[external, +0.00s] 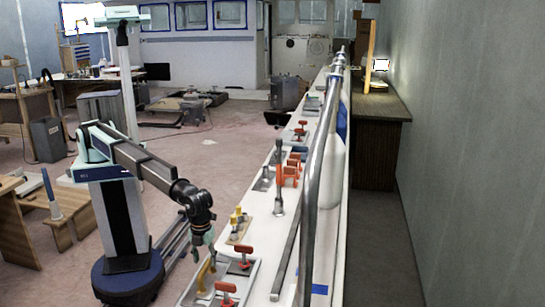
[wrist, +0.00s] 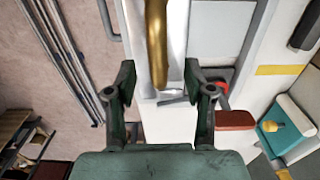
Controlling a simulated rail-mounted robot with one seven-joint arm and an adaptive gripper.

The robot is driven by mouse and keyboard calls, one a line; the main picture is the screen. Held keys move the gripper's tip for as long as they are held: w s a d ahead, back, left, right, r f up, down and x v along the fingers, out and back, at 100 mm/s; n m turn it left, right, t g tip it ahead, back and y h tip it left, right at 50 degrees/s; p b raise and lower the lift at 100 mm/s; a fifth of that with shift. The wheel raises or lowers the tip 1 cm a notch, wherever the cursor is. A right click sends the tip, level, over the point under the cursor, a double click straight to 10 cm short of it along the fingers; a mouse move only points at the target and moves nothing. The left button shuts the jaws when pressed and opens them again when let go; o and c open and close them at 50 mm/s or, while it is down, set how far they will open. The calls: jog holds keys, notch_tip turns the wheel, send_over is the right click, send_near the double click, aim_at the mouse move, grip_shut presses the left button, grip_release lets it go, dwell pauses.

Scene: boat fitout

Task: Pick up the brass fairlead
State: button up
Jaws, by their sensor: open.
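The brass fairlead (external: 203,274) is a curved golden bar on a grey metal tray at the near end of the long white counter. In the wrist view the brass fairlead (wrist: 156,38) runs down from the top edge, and its lower end lies between the fingertips. My gripper (external: 210,252) is just above and beside it in the external view. In the wrist view my gripper (wrist: 158,78) is open, with one finger on each side of the brass and visible gaps. Its upper part is cut off by the frame.
A red-handled clamp (external: 243,251) stands close to the right of my gripper, with another (external: 226,290) nearer. A board with yellow-topped pieces (external: 238,225) lies behind. A long steel rail (external: 322,150) runs along the counter's right side.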

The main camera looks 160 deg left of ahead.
aim_at(205, 265)
jog(key=shift+s+f+p, duration=0.15)
jog(key=shift+f+p, duration=0.8)
jog(key=shift+f, duration=1.25)
grip_shut()
jog(key=shift+r, duration=0.15)
